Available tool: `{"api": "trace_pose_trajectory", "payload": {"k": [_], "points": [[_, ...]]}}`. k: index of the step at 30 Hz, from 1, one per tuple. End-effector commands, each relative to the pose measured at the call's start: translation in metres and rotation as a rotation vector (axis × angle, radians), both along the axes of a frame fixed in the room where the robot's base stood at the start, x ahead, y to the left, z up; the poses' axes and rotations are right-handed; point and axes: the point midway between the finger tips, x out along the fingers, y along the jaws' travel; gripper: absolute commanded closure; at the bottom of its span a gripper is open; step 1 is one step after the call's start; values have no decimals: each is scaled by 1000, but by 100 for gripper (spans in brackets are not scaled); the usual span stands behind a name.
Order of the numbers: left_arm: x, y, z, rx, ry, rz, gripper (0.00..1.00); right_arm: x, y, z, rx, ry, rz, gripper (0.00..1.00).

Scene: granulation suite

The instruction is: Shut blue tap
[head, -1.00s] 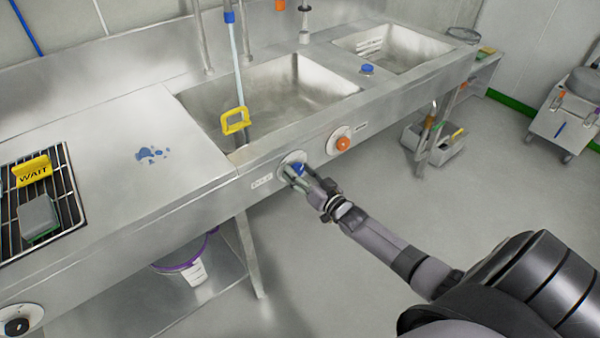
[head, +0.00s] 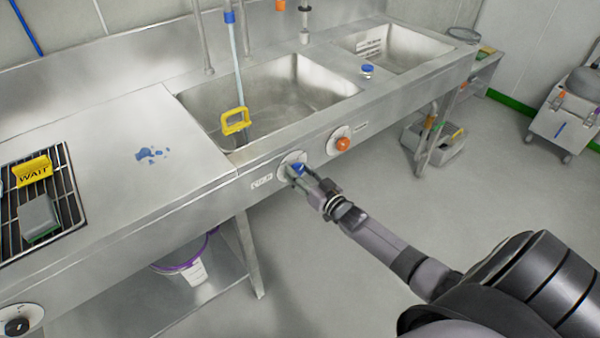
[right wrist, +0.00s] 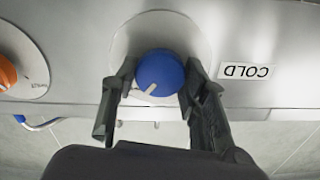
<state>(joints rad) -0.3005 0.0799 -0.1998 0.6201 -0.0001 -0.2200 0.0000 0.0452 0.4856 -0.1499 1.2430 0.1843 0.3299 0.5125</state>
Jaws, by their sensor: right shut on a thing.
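The blue tap (head: 299,168) is a round knob on a white disc on the front panel of the sink bench, beside a label. In the right wrist view the blue tap (right wrist: 160,72) carries a pale pointer mark aimed toward the lower left of the picture, and the label reads COLD. My right gripper (head: 303,174) reaches it from the right front. In the right wrist view my right gripper (right wrist: 157,88) has one finger on each side of the knob, shut on it. Water flow is not visible. My left gripper is not in view.
An orange knob (head: 343,144) sits on the same panel to the right.

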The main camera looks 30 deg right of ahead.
Motion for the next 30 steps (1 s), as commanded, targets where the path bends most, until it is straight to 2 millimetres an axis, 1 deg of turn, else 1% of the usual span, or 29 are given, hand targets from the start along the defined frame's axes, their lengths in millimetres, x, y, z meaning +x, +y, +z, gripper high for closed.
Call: {"api": "trace_pose_trajectory", "payload": {"k": [17,30], "points": [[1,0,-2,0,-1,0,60,0,1,-1,-516,-40,-1,87],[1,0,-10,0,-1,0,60,0,1,-2,-933,-73,-1,87]]}}
